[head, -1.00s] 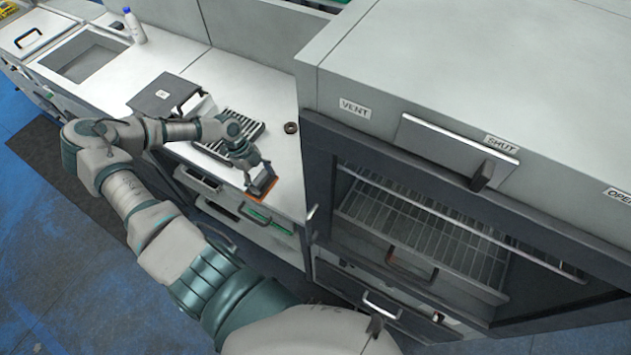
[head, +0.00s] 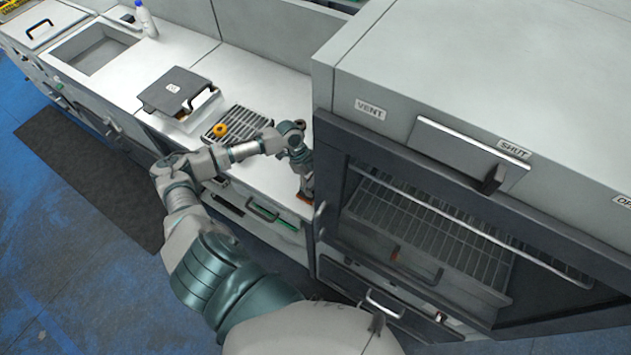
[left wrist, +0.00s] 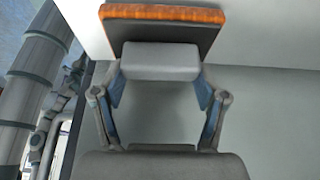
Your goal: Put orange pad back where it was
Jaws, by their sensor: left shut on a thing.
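The orange pad (left wrist: 162,14) shows in the left wrist view as a dark slab with a bright orange edge, at the far end of my left gripper (left wrist: 160,62). My left gripper is shut on it. In the head view my left gripper (head: 305,183) is at the right end of the white counter, close beside the oven cabinet. Only a small orange-brown part of the pad (head: 304,197) shows below it, near the counter's front edge. I cannot tell whether the pad touches the counter. My right gripper is not in view.
A slotted rack (head: 245,123) with a yellow-orange ring (head: 220,130) lies on the counter (head: 245,78), left of my gripper. A dark-lidded box (head: 178,92) stands further left. The oven cabinet (head: 325,150) bounds the right side. The counter behind the rack is clear.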

